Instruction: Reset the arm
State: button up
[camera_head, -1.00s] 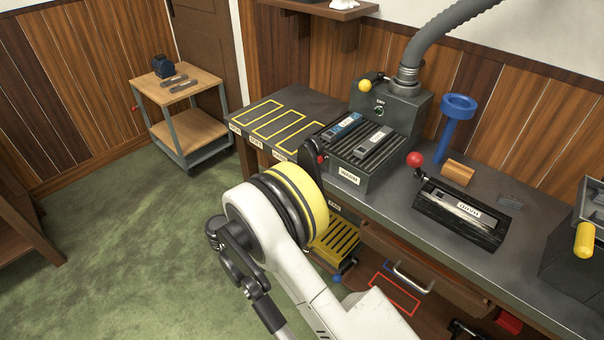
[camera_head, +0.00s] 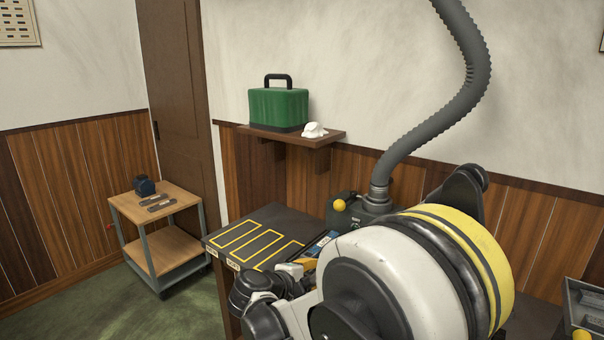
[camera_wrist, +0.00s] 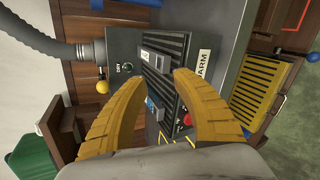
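My arm (camera_head: 375,280), white with a yellow band, fills the lower right of the head view, raised and bent in front of the bench. My gripper (camera_wrist: 161,73) shows in the wrist view with its two yellow fingers spread apart and nothing between the tips. Beyond them is a dark ribbed warmer block (camera_wrist: 133,48) labelled "WARM", with a grey piece (camera_wrist: 163,63) and a blue piece (camera_wrist: 151,108) on it. In the head view, only a bit of orange finger (camera_head: 306,263) shows past my arm, and the block is mostly hidden.
A side bench (camera_head: 275,222) with yellow outlines adjoins it. A grey hose (camera_head: 462,100) rises behind. A shelf (camera_head: 290,138) holds a green case (camera_head: 278,107). A wooden cart (camera_head: 158,205) stands left. In the wrist view, a yellow slotted rack (camera_wrist: 262,90) lies right. Green floor at lower left is clear.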

jog(key=s+d+r+m+g+y, duration=0.2)
jog(key=s+d+r+m, duration=0.1)
jog(key=s+d, duration=0.35)
jog(key=s+d+r+m+g+y, duration=0.1)
jog(key=s+d+r+m+y, duration=0.15)
jog(key=s+d, duration=0.4)
jog(key=s+d+m+y, duration=0.1)
jog(key=s+m+y, duration=0.3)
jog(key=s, duration=1.3)
jog(key=m, duration=0.3)
jog(key=shift+m, duration=0.35)
